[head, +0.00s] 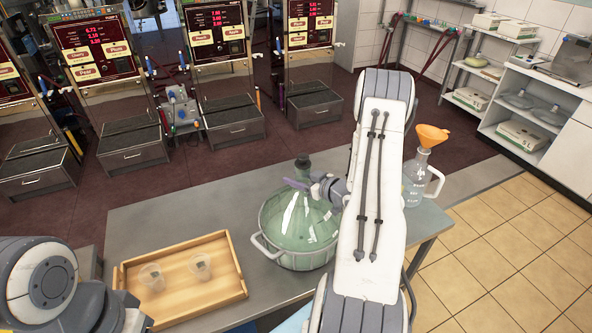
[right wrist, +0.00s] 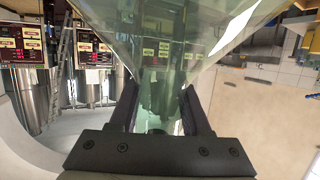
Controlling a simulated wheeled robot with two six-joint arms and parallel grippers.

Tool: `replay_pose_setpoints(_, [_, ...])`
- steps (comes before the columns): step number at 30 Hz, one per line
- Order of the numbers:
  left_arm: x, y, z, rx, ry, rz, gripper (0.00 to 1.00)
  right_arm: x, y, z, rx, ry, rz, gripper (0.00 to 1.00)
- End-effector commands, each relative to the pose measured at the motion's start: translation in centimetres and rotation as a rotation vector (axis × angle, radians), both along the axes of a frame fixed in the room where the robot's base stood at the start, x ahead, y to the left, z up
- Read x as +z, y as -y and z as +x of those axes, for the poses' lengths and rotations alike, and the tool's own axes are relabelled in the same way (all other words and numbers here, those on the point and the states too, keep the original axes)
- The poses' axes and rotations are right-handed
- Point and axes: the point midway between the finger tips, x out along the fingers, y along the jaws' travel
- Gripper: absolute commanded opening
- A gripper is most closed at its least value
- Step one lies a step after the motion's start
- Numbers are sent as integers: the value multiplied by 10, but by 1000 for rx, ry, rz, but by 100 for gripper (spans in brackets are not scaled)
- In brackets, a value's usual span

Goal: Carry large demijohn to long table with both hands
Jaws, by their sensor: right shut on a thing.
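The large demijohn (head: 290,222) is green glass with a dark top (head: 302,163). It sits in a pale green, two-handled basket (head: 268,246) on the grey table (head: 150,220). My right gripper (head: 308,186) is at its neck, partly hidden by my right arm. In the right wrist view, the fingers of my right gripper (right wrist: 160,105) are on either side of the green glass (right wrist: 160,75), shut on it. Part of my left arm shows at the lower left, but its gripper is not in view.
A wooden tray (head: 135,283) with two clear cups stands left of the demijohn. A clear jug (head: 415,180) with an orange funnel (head: 432,135) stands at the table's right end. Pump machines line the back. White shelves (head: 530,105) stand at right; tiled floor is open there.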

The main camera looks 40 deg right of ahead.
Motion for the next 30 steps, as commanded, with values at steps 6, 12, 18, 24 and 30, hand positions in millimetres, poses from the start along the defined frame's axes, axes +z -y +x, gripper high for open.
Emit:
replay_pose_setpoints(6, [2, 0, 0, 1, 0, 0, 50, 4, 2, 2, 0, 18, -6, 0])
replay_pose_setpoints(12, [0, 0, 0, 0, 0, 0, 50, 3, 2, 2, 0, 18, -5, 0])
replay_pose_setpoints(18, [-1, 0, 0, 0, 0, 0, 50, -5, 0, 0, 0, 1, 0, 78])
replay_pose_setpoints(24, [-1, 0, 0, 0, 0, 0, 50, -5, 0, 0, 0, 1, 0, 78])
replay_pose_setpoints(30, [-2, 0, 0, 0, 0, 0, 50, -2, 1, -4, -2, 1, 0, 78])
